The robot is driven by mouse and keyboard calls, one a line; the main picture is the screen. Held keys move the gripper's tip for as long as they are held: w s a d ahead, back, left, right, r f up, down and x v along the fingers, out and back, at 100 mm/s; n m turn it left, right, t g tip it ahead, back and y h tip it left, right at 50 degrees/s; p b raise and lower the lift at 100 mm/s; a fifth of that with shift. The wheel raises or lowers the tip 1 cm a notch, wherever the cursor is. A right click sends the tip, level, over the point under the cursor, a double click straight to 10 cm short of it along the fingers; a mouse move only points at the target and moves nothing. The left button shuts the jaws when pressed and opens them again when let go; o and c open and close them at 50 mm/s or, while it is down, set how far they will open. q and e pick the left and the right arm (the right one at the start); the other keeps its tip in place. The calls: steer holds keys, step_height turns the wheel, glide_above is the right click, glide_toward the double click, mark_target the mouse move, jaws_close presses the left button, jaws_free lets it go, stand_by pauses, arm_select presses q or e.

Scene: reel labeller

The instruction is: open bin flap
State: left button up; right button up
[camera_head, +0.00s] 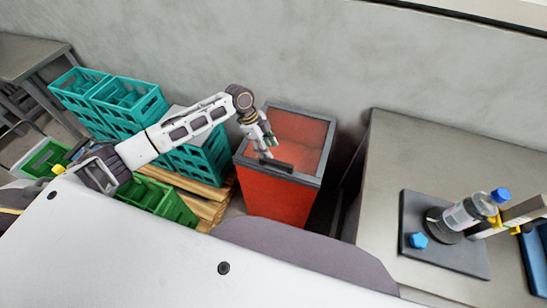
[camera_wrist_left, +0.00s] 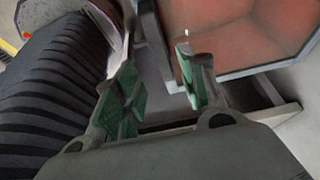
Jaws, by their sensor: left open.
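The red bin (camera_head: 278,200) stands against the wall in the middle of the head view, with a grey rim around its top. Its flap (camera_head: 305,135) looks like a reddish see-through panel lying level in the rim, and it seems shut. A dark handle (camera_head: 280,166) sits at the flap's near edge. My left gripper (camera_head: 267,149) reaches down over the near left part of the flap, close to the handle. In the left wrist view the gripper (camera_wrist_left: 160,65) is open, with green pads apart and nothing between them. I cannot tell whether it touches the handle. My right gripper is not in view.
Teal crates (camera_head: 125,105) are stacked left of the bin, with green crates (camera_head: 168,200) on a wooden pallet (camera_head: 212,206). A grey table (camera_head: 400,150) stands on the right, bearing a dark mat (camera_head: 465,262) and a bottle (camera_head: 462,215). A narrow gap separates bin and table.

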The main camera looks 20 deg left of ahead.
mark_target(275, 161)
arm_select(q)
steer(key=shift+x, duration=3.3)
jaws_close()
